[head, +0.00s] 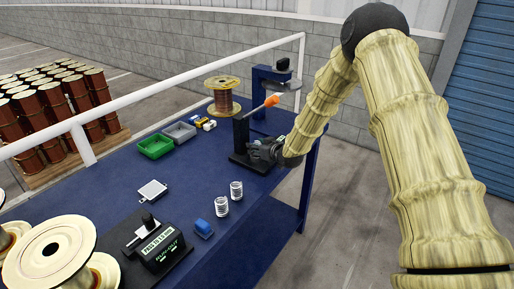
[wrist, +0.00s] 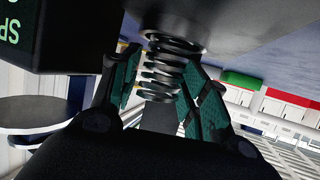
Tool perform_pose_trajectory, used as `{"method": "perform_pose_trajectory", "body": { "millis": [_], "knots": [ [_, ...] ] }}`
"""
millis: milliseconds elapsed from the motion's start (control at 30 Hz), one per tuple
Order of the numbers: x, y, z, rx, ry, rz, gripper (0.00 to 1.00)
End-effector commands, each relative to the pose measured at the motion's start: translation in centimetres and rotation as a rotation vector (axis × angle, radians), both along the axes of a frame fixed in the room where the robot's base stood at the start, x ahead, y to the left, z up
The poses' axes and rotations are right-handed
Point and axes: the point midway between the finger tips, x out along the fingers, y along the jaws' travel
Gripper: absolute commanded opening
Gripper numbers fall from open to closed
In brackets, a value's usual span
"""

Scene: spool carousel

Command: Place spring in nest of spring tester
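My gripper (head: 264,152) is at the spring tester (head: 241,135), a black stand with an upright column and an orange-tipped lever (head: 270,101), toward the table's far right. In the wrist view, a metal spring (wrist: 160,72) stands between the teal finger pads of my gripper (wrist: 164,75), which appear closed on its sides. The spring's far end meets a dark round part of the tester (wrist: 190,14); whether it is seated in the nest cannot be told. The tester's box with green lettering (wrist: 60,35) appears upside down. Two other springs (head: 222,205) (head: 236,190) stand on the table.
The blue table (head: 150,210) also holds a runout gauge (head: 155,247), a blue block (head: 203,228), a white pad (head: 153,191), green (head: 155,146) and grey (head: 179,133) trays and a wire spool (head: 222,99).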

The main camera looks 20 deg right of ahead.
Motion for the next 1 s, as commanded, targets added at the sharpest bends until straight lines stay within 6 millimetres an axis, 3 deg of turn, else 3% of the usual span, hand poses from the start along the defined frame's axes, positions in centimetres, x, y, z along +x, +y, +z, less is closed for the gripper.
{"method": "perform_pose_trajectory", "body": {
  "millis": [367, 1000],
  "knots": [
    [-0.6, -0.3, 0.5, 0.000, -0.001, -0.001, 0.45],
    [-8.5, -2.5, 3.8, 0.000, -0.001, -0.001, 0.45]
  ]
}}
